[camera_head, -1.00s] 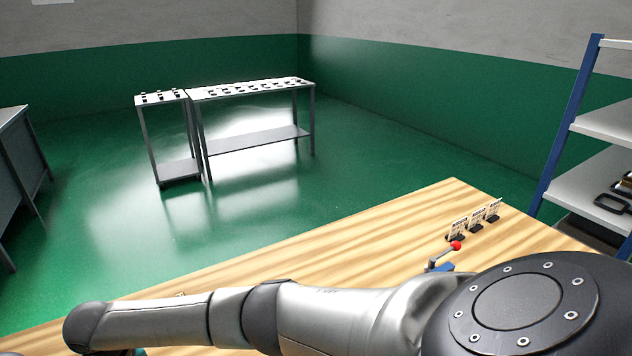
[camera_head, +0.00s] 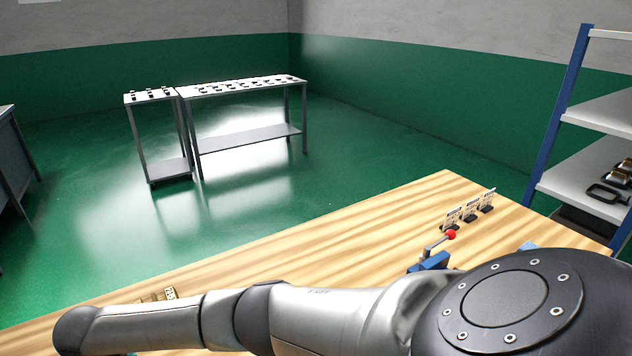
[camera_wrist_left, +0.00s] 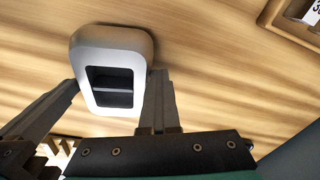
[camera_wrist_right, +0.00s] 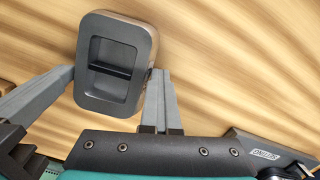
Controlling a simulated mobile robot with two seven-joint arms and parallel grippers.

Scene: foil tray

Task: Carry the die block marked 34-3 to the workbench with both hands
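In the left wrist view, a rounded pale grey block (camera_wrist_left: 86,48) with a dark recess crossed by a bar fills the gap between the fingers of my left gripper (camera_wrist_left: 115,95). In the right wrist view, a similar darker grey piece (camera_wrist_right: 88,53) fills the gap between the fingers of my right gripper (camera_wrist_right: 115,75). I take these as parts of the die block. No 34-3 mark is readable. Both show against striped wood. My arm hides both grippers and the block in the head view.
The wooden workbench (camera_head: 330,240) lies in front of me. It carries upright cards (camera_head: 470,212), a red-knobbed lever (camera_head: 437,245) and a small labelled wooden piece (camera_head: 160,295). Another label (camera_wrist_left: 308,10) shows in the left wrist view. A blue-post shelf (camera_head: 580,185) stands right; two tables (camera_head: 245,135) stand behind.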

